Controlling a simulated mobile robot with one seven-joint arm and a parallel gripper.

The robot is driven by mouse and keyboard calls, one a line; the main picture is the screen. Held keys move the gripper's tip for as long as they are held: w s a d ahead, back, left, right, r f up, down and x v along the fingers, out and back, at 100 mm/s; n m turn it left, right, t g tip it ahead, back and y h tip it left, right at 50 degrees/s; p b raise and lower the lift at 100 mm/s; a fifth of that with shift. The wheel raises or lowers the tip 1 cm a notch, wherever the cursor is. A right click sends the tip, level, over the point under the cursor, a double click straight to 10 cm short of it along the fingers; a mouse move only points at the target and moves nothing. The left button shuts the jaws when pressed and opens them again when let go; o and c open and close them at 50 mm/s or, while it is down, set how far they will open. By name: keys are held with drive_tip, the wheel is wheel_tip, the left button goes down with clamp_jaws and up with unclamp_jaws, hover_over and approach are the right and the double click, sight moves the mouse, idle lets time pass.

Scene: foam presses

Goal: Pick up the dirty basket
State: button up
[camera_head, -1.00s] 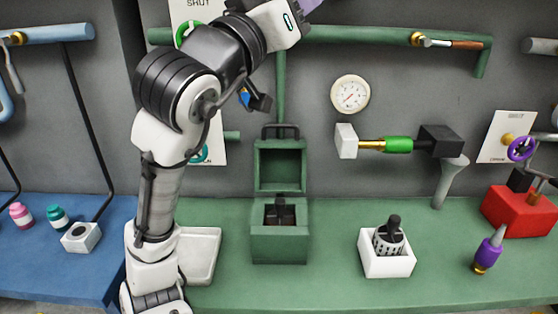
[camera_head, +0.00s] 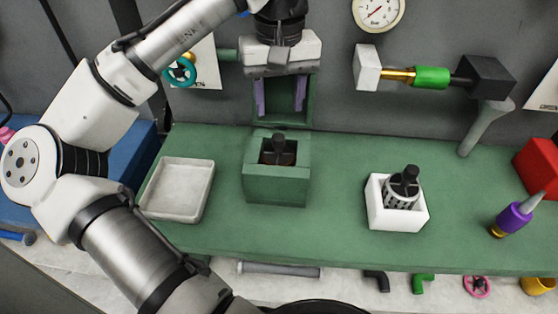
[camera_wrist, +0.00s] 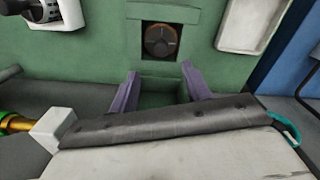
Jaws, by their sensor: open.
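A dark basket with a brown surface and a black knob handle (camera_head: 279,148) sits inside the open-topped green box (camera_head: 275,187). It also shows from above as a dark round thing in the wrist view (camera_wrist: 161,40); its lower part is hidden by the box walls. A second basket (camera_head: 403,190), grey and slotted with a black handle, stands in a white square holder (camera_head: 398,218) to the right. My gripper (camera_head: 281,103) is open and empty, its purple fingers pointing down above and behind the green box, in front of its raised lid. The fingers also show in the wrist view (camera_wrist: 160,72).
An empty white tray (camera_head: 178,188) lies left of the box. A green-and-brass handle (camera_head: 430,77) with a dark block juts from the wall at right. Bench between box and holder is clear.

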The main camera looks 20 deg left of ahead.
sight(278, 135)
wheel_tip(278, 135, down, 3)
drive_tip(key=shift+f, duration=0.15)
drive_tip(key=shift+s+f+p, duration=0.2)
drive_tip(key=shift+f+p, duration=0.25)
drive_tip(key=shift+f, duration=2.25)
drive_tip(key=shift+c, duration=0.5)
clamp_jaws()
